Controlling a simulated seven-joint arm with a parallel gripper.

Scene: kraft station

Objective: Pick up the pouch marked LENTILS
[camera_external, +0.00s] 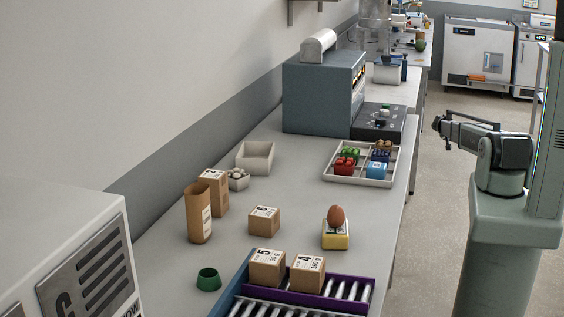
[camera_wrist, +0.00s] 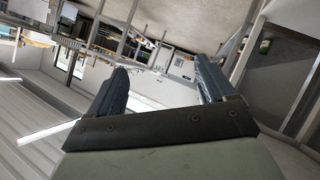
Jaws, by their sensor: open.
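Two upright brown kraft packages stand side by side at the left of the bench in the external view, a front one (camera_external: 199,214) and one behind it (camera_external: 215,190). The print is too small to read, so I cannot tell which is marked LENTILS. My gripper (camera_wrist: 163,85) is open and empty in the wrist view, with its two dark fingers apart. In the external view my arm is folded at the right, off the bench and far from the packages. The wrist view shows neither package clearly.
Cardboard boxes (camera_external: 264,221) stand on the bench and on a purple-railed roller conveyor (camera_external: 318,299). A green cup (camera_external: 208,279), a yellow block (camera_external: 335,240) with a brown egg, a pale bin (camera_external: 256,156) and a divided tray (camera_external: 336,177) are nearby. Mid-bench is partly clear.

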